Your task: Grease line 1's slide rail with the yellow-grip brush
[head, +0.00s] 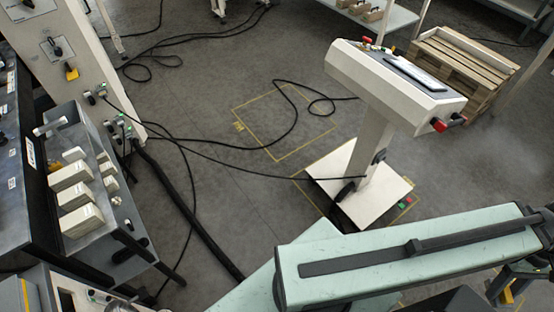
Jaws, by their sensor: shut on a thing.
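My gripper is not in view, and I see no brush that I can make out as the yellow-grip one. A mint-green beam (420,243) with a long dark strip (365,262) and a dark bar along its top crosses the lower right. I cannot tell whether this is line 1's slide rail. No line number is readable. A small yellow piece (72,73) sits below a dark knob on the pale panel at the upper left; it is too small to identify.
A pale console (395,85) stands on a white base plate (335,175) at the right. Wooden pallets (465,62) are stacked behind it. A grey bench (75,130) with pale blocks (80,220) is at the left. Dark cables (225,145) cross the otherwise open middle floor.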

